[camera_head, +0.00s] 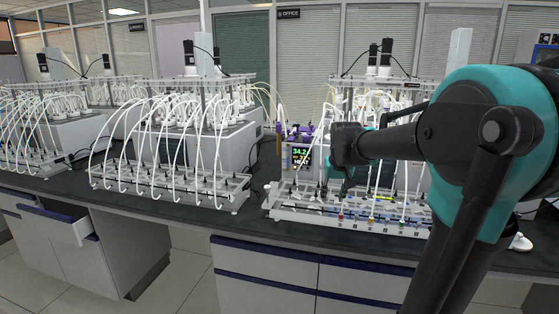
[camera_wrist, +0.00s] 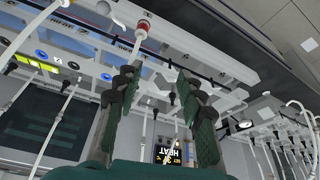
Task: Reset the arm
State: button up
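My arm comes in from the right in the head view, with a large teal joint and black links. It reaches over the right-hand reactor unit (camera_head: 345,216). My gripper (camera_head: 346,185) points down there at the unit's front rack, small and partly lost against the tubes. In the wrist view my gripper (camera_wrist: 156,76) has its two dark green fingers apart, with a clear gap. A thin white tube with a red collar (camera_wrist: 141,27) shows beside the left fingertip. I cannot tell whether they touch. Nothing is visibly held.
A lit display reading HEAT (camera_head: 301,157) stands left of my gripper; it also shows in the wrist view (camera_wrist: 167,154). Many white tubes crowd the right unit. Another tubed reactor rack (camera_head: 165,190) stands left on the dark bench (camera_head: 130,222). A drawer (camera_head: 62,221) is open at left.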

jog(key=s+d+f, duration=0.1)
jog(key=s+f, duration=1.8)
jog(key=s, duration=0.5)
jog(key=shift+f, duration=0.3)
